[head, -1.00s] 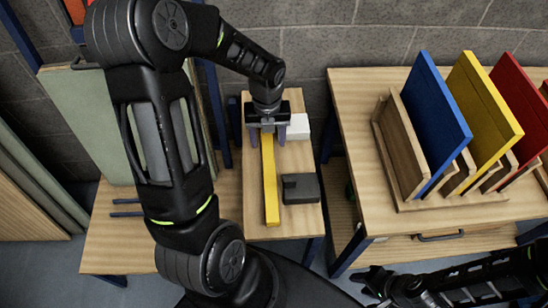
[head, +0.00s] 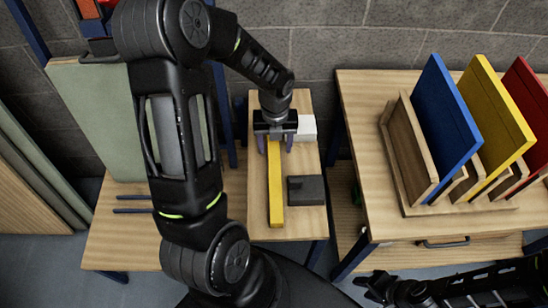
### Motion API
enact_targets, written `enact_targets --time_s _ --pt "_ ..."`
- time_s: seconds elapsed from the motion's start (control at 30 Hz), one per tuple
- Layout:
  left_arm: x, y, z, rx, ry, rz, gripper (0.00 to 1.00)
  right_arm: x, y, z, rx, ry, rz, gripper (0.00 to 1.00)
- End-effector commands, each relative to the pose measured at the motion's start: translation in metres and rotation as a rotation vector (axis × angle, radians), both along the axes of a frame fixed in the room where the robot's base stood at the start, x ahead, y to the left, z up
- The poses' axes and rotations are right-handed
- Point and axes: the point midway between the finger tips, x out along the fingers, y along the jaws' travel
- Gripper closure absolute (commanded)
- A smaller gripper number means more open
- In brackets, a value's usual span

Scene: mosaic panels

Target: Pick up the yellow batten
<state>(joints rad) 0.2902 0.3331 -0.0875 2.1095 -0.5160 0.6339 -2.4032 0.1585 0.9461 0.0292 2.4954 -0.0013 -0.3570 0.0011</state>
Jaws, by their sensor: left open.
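The yellow batten (head: 275,190) is a long, narrow bar lying lengthwise on a narrow wooden table (head: 303,222). My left gripper (head: 275,143) points down over the far end of the batten, with one finger on each side of it. The gripper is open; I cannot tell whether the fingers touch the batten. The batten's far end is hidden under the gripper. My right gripper (head: 372,288) is at the lower right, low and well away from the batten; its fingers are too dark and small to judge.
A dark grey block (head: 306,190) lies just right of the batten, and a white block (head: 307,127) sits behind it. At right, a wooden rack (head: 408,150) holds blue (head: 445,120), yellow (head: 492,115) and red (head: 522,90) panels. A green board (head: 95,110) leans at left.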

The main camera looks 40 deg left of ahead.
Motion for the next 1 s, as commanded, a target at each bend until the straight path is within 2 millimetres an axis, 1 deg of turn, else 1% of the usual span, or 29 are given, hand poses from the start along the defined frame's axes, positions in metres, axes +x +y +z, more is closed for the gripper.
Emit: enact_targets --time_s 0.07,0.17,0.33,0.4,0.47,1.0 --pt "0.0 0.0 -0.002 -0.001 0.001 0.0 0.42 0.0 0.0 0.0 0.0 0.0 0.0 0.64" --pt "-0.002 0.0 -0.012 -0.001 0.004 -0.002 0.42 0.0 0.0 0.001 0.0 0.0 0.0 0.64" --pt "-0.004 0.001 -0.037 0.0 0.004 -0.002 0.42 0.0 0.0 0.002 0.0 0.0 0.0 0.64" --pt "-0.004 0.001 -0.046 0.0 0.004 -0.002 0.42 0.0 0.0 0.002 0.0 0.0 0.0 0.64" --pt "-0.004 0.001 -0.05 -0.001 0.002 -0.001 0.42 0.0 0.0 0.002 0.0 0.0 0.0 0.64" --pt "-0.003 0.001 -0.052 0.0 0.0 0.0 0.42 0.0 0.0 0.002 0.0 0.0 0.0 0.64"
